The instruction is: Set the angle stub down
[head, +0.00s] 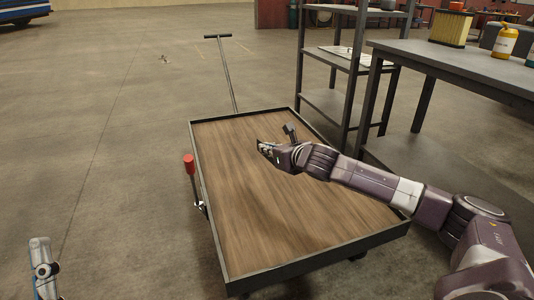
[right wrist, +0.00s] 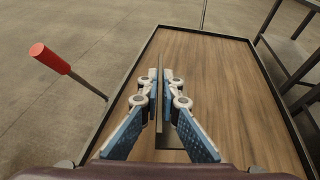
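The angle stub (right wrist: 159,108) is a thin dark metal strip, seen nearly edge-on in the right wrist view. My right gripper (right wrist: 160,88) has its two fingers drawn in on either side of it, so it looks shut on the stub. In the head view my right gripper (head: 265,147) is over the wooden cart deck; the stub is hard to make out there. Whether the stub touches the deck is not clear. My left gripper (head: 42,268) shows only partly at the bottom left, away from the cart; its opening cannot be told.
The cart (head: 235,215) has a wooden deck inside a raised dark rim, mostly bare. A red-tipped lever (head: 189,166) stands at its left side and a T-handle (head: 226,70) at the far end. A shelf rack (head: 330,95) and workbench (head: 470,68) stand close on the right.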

